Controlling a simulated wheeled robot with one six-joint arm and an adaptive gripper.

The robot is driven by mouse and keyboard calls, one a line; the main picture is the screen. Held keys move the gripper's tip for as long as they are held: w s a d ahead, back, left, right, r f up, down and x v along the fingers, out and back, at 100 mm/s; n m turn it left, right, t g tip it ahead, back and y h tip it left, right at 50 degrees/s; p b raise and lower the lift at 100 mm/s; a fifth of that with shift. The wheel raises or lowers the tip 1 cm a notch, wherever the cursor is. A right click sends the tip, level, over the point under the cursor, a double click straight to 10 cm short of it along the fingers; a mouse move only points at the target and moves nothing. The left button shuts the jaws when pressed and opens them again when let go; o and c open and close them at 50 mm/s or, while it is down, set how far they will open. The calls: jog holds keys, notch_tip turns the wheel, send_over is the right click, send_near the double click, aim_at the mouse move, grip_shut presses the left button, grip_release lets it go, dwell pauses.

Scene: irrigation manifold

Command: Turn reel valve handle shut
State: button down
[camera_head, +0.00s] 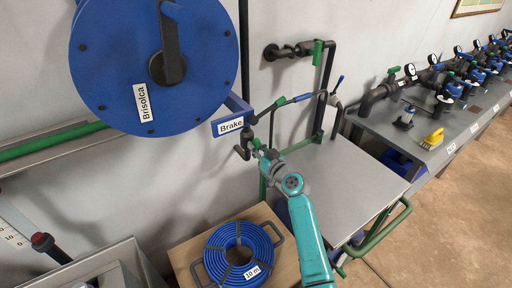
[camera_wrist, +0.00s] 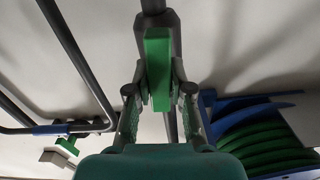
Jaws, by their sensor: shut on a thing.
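The green valve handle (camera_wrist: 157,62) sits between the two fingers of my gripper (camera_wrist: 159,98) in the wrist view, in front of a dark grey pipe. The fingers are shut on it from both sides. In the head view my gripper (camera_head: 263,153) is at the pipework just below the "Brake" sign (camera_head: 230,126), and a small bit of green shows at its tip. The fingers hide most of the handle there. The big blue reel (camera_head: 155,60), labelled "Brisolca", hangs on the wall to the upper left.
A coiled blue hose (camera_head: 238,254) lies on a wooden surface below my arm. A grey-topped cart (camera_head: 345,175) with green rails stands to the right. Another pipe with a green handle (camera_head: 317,52) is on the wall above. A bench (camera_head: 470,125) with several gauges runs along the right.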

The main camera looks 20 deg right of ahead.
jog(key=m, duration=0.4)
jog(key=shift+d, duration=0.15)
jog(key=m, duration=0.4)
jog(key=shift+w+d+f+m, duration=0.1)
jog(key=shift+d+f+m, duration=0.05)
jog(key=shift+m, duration=0.25)
jog(key=m, duration=0.4)
jog(key=shift+f+m, duration=0.15)
jog(key=shift+m, duration=0.15)
jog(key=shift+d+f+m, duration=0.1)
jog(key=shift+f+m, duration=0.05)
jog(key=shift+m, duration=1.95)
jog(key=c, duration=1)
grip_release()
